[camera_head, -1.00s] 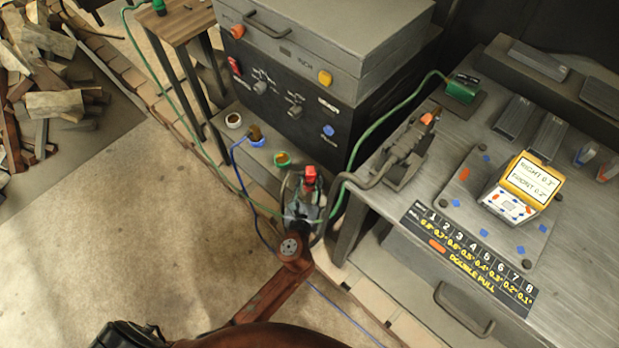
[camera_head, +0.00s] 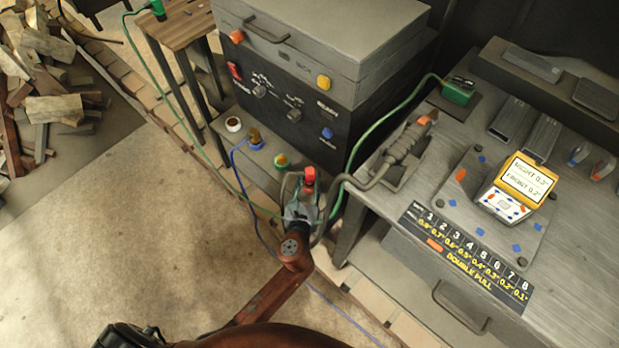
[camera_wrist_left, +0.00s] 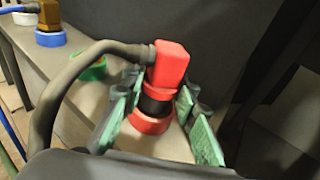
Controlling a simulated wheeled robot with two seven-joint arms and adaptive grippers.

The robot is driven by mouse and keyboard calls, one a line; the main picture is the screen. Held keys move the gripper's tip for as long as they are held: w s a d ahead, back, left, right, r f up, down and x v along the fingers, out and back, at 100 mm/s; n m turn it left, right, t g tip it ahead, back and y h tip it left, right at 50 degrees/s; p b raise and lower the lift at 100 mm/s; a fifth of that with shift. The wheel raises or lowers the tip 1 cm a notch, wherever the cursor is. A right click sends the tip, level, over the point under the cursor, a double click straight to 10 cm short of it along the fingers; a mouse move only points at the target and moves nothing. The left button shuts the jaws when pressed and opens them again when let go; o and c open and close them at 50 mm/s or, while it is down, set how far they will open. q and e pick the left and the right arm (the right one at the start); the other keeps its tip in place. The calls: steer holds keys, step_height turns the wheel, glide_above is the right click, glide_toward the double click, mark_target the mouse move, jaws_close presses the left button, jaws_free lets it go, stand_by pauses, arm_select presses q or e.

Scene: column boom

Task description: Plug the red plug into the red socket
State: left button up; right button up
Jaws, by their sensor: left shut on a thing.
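The red plug (camera_head: 309,174) is upright in my left gripper (camera_head: 304,203), at the right end of the grey shelf's row of sockets. In the left wrist view the red plug (camera_wrist_left: 172,63) has a dark grey cable leaving its top to the left. My left gripper (camera_wrist_left: 152,103) is shut on it, with green-lined fingers on both sides. The red socket (camera_wrist_left: 149,124) shows as a red ring directly below the plug's dark lower part. I cannot tell whether the plug is seated in it. In the head view the gripper hides the red socket. My right gripper is not in view.
A control box (camera_head: 290,90) rises behind. A metal workbench (camera_head: 400,190) stands close on the right.

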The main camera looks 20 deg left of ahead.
arm_select(q)
steer(key=shift+r+p, duration=0.1)
steer(key=shift+p, duration=0.2)
steer(key=shift+f+b, duration=0.5)
steer(key=shift+f, duration=0.4)
stand_by(0.5)
steer(key=shift+r, duration=0.15)
steer(key=shift+r+p, duration=0.75)
steer(key=shift+p, duration=0.3)
steer(key=shift+p, duration=0.3)
stand_by(0.6)
steer(key=shift+f+b, duration=0.5)
steer(key=shift+f, duration=0.4)
steer(key=o, duration=0.9)
steer(key=shift+o, duration=0.2)
